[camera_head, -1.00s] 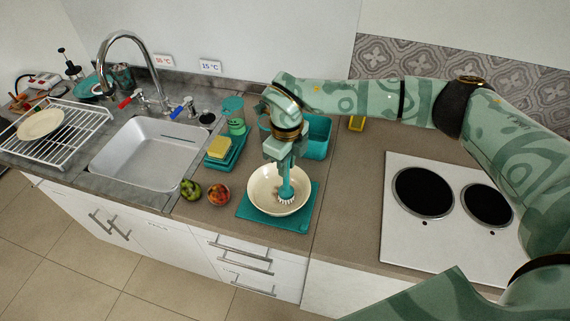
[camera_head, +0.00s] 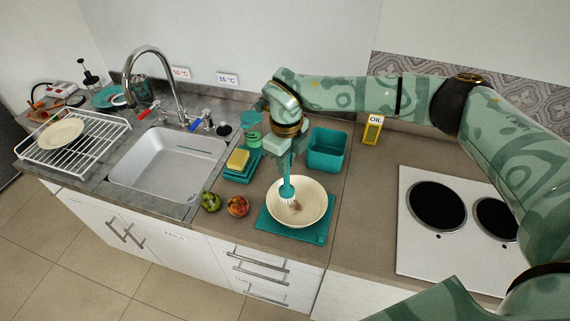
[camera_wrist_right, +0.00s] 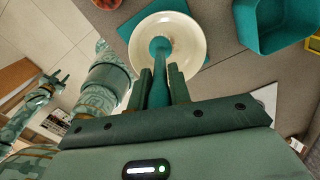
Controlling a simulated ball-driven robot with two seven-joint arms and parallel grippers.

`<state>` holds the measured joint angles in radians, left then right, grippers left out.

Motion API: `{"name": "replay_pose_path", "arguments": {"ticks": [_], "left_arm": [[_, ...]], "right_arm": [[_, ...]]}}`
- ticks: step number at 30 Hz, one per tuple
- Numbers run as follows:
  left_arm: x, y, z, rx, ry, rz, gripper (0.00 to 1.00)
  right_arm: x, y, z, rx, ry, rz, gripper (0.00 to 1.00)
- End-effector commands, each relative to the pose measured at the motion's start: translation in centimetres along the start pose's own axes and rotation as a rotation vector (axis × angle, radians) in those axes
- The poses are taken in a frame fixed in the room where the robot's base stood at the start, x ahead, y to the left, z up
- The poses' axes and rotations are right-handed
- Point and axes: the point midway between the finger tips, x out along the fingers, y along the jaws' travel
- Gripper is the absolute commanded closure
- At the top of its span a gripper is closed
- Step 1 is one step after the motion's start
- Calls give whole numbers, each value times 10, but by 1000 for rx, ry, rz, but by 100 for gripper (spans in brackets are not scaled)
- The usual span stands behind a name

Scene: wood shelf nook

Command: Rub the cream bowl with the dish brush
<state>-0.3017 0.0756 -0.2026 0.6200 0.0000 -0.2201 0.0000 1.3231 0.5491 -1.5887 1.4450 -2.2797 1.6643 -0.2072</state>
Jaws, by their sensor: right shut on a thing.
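The cream bowl (camera_head: 318,204) stands upright on a teal mat (camera_head: 318,234) on the counter. A brownish patch shows on its inside. My right gripper (camera_head: 286,166) is above the bowl, shut on the teal handle of the dish brush (camera_head: 287,188). The brush points down, with its white bristles at the left inner side of the bowl. In the right wrist view the brush (camera_wrist_right: 159,75) sits between the fingers, over the bowl (camera_wrist_right: 190,42); its bristles are hidden there. My left gripper (camera_wrist_right: 52,82) appears small at the left of that view, its jaws unclear.
A green fruit (camera_head: 211,202) and a reddish fruit (camera_head: 237,206) lie left of the mat. A yellow sponge (camera_head: 238,159) and a teal bin (camera_head: 326,151) are behind. The sink (camera_head: 168,165) is left, the hob (camera_head: 438,235) right. Counter between mat and hob is clear.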

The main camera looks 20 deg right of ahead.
Motion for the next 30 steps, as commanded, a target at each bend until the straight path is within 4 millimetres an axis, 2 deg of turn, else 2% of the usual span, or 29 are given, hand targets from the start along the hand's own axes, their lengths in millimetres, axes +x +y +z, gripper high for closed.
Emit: {"name": "replay_pose_path", "arguments": {"ticks": [1, 12, 30], "left_arm": [[-6, 0, -1, 0, 1, 0, 64], [-28, -4, -5, 0, 4, -5, 64], [-28, -6, -5, -2, 5, -8, 64]], "right_arm": [[-8, -1, 0, 1, -1, -1, 100], [-38, -6, 1, 6, 0, -1, 100], [-38, -6, 1, 7, 0, 0, 100]]}}
